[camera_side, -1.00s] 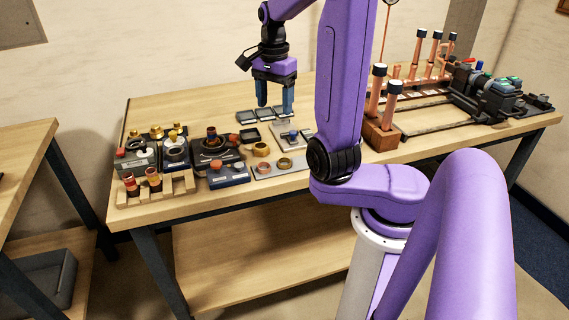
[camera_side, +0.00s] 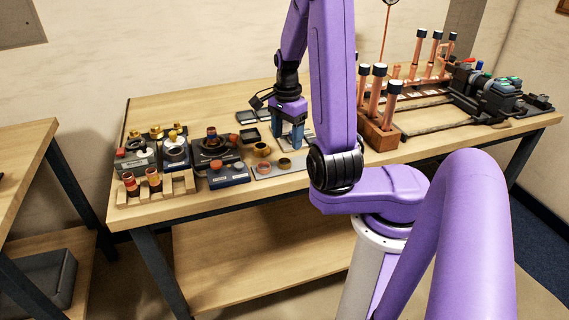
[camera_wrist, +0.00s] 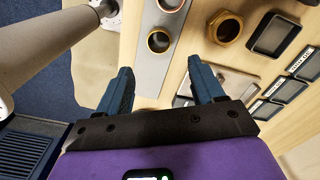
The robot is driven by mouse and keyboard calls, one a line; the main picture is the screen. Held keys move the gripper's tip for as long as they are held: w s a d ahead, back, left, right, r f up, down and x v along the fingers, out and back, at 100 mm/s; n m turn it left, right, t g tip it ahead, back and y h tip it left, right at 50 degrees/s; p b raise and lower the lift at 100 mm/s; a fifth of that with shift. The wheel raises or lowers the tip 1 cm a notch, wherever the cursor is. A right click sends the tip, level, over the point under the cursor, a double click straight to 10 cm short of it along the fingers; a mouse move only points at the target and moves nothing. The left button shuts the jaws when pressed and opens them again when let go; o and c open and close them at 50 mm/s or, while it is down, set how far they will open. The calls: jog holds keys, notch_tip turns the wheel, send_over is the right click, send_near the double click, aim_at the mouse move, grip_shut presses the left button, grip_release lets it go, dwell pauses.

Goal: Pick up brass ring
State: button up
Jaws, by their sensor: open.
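The brass ring (camera_side: 285,163) lies on the right part of a flat grey plate (camera_side: 274,171) near the table's front edge. In the wrist view the brass ring (camera_wrist: 159,40) shows just beyond the fingertips, roughly centred between them, on the same grey plate (camera_wrist: 150,70). My gripper (camera_side: 288,145) points down with its blue fingers apart and empty, behind and above the ring in the side view. In the wrist view my gripper (camera_wrist: 160,70) is also open, with nothing between the fingers.
A copper-coloured ring (camera_side: 264,168) lies on the plate left of the brass ring. A brass hex nut (camera_side: 261,149) sits just behind. Dark trays (camera_side: 250,134) stand further back. A blue block (camera_side: 228,176) is left; a wooden block with copper tubes (camera_side: 378,133) is right.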

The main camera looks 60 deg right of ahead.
aim_at(286, 164)
jog(key=shift+a+f, duration=0.15)
jog(key=shift+f, duration=3.35)
jog(key=c, duration=1.1)
jog(key=shift+r, duration=0.15)
